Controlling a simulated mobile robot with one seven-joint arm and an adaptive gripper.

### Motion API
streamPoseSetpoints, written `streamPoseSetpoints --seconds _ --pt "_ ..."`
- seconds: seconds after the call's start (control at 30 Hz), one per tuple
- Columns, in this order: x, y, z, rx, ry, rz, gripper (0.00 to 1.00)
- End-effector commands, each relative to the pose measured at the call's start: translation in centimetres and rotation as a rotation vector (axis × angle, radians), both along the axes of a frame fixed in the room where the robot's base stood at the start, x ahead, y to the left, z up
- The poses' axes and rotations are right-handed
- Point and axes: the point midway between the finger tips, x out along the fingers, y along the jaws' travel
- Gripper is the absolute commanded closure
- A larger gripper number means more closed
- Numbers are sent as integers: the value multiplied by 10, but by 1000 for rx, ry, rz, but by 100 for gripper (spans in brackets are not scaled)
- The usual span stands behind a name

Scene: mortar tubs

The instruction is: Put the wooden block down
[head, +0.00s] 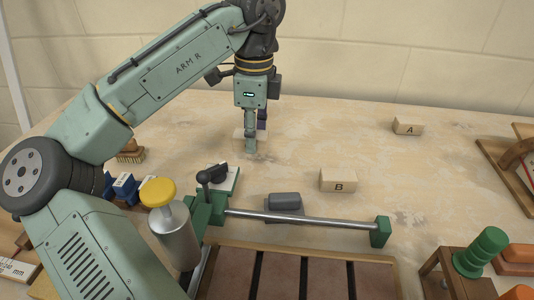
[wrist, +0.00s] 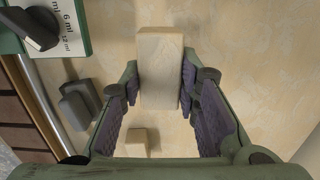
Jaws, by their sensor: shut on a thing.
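My gripper (head: 256,144) is shut on a plain pale wooden block (head: 238,136) at the back middle of the table. In the wrist view the wooden block (wrist: 160,62) lies lengthwise between the two dark-padded fingers (wrist: 160,95), with its far end sticking out past them. A finger hides part of the block in the head view. The block looks much larger than block B in the wrist view; I cannot tell for sure whether its underside touches the table.
Block B (head: 338,180) and block A (head: 408,126) stand to the right. Bare tabletop (head: 330,135) lies right of the gripper.

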Motion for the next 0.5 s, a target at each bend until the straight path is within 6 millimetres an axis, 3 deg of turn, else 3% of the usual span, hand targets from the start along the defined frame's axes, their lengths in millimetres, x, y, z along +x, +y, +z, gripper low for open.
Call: streamPoseSetpoints --seconds 0.4,0.5 --pt "0 0 -45 2 2 1 96" --pt "0 0 -47 0 -1 1 96"
